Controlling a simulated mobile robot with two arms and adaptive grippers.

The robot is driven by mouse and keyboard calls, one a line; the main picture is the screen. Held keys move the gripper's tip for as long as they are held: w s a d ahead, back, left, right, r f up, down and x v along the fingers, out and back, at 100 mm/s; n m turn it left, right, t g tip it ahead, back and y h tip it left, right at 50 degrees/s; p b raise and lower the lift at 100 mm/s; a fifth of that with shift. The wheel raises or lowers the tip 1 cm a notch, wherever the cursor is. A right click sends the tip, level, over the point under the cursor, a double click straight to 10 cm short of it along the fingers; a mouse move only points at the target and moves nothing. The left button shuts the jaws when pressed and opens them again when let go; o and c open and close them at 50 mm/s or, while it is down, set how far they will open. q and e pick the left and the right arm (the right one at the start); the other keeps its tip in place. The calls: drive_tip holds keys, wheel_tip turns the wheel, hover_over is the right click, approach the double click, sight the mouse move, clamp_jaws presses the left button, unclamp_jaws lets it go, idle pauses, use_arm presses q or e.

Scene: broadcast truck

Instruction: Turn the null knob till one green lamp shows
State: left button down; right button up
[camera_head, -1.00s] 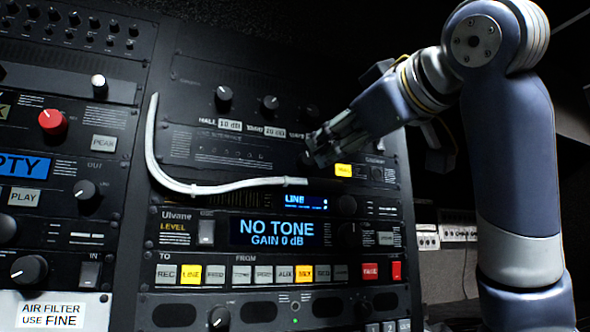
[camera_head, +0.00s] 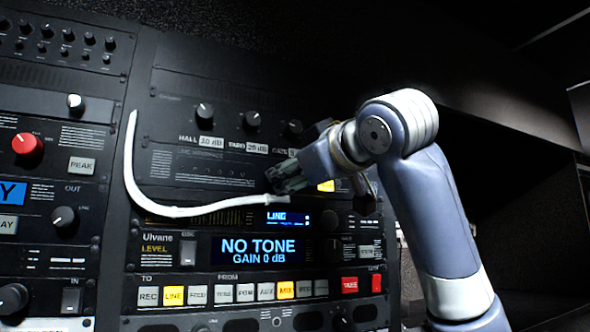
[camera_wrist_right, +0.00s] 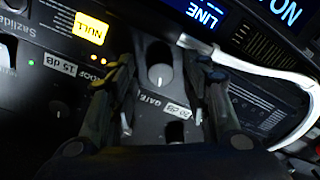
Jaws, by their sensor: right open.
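My right gripper (camera_head: 279,180) is at the rack panel with the GATE label, left of a lit yellow button in the head view. In the wrist view, the open right gripper (camera_wrist_right: 162,70) has a finger on each side of a dark knob (camera_wrist_right: 160,74) with a pale pointer mark. This knob seems to be the null knob; the gripper hides it in the head view. I cannot tell whether the fingers touch it. The yellow button reads NULL (camera_wrist_right: 89,28) in the wrist view. My left gripper is not in view.
A white cable (camera_head: 170,211) hangs across the panel, its end close to the right gripper. Knobs (camera_head: 252,119) stand above the gripper. Below are a NO TONE display (camera_head: 258,250) and a row of buttons (camera_head: 223,293). Dark open space lies to the right.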

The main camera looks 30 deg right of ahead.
drive_tip(key=shift+c, duration=0.9)
drive_tip(key=shift+w+f, duration=0.1)
drive_tip(key=shift+w, duration=0.05)
clamp_jaws()
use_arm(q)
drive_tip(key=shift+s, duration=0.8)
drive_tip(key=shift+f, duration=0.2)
use_arm(e)
drive_tip(key=shift+f+m+b, duration=0.1)
drive_tip(key=shift+m+b, duration=0.85)
drive_tip(key=shift+m, duration=0.25)
drive_tip(key=m+b, duration=0.2)
drive_tip(key=m, duration=0.2)
drive_tip(key=shift+m+b, duration=0.3)
drive_tip(key=shift+b, duration=0.1)
drive_tip(key=m+b, duration=0.1)
drive_tip(key=m, duration=0.2)
drive_tip(key=shift+b, duration=0.4)
use_arm(q)
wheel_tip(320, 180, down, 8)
drive_tip(key=b, duration=0.1)
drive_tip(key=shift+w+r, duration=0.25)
use_arm(e)
drive_tip(key=shift+r+m+h, duration=0.2)
drive_tip(key=shift+m+h, duration=0.1)
drive_tip(key=shift+m, duration=1.8)
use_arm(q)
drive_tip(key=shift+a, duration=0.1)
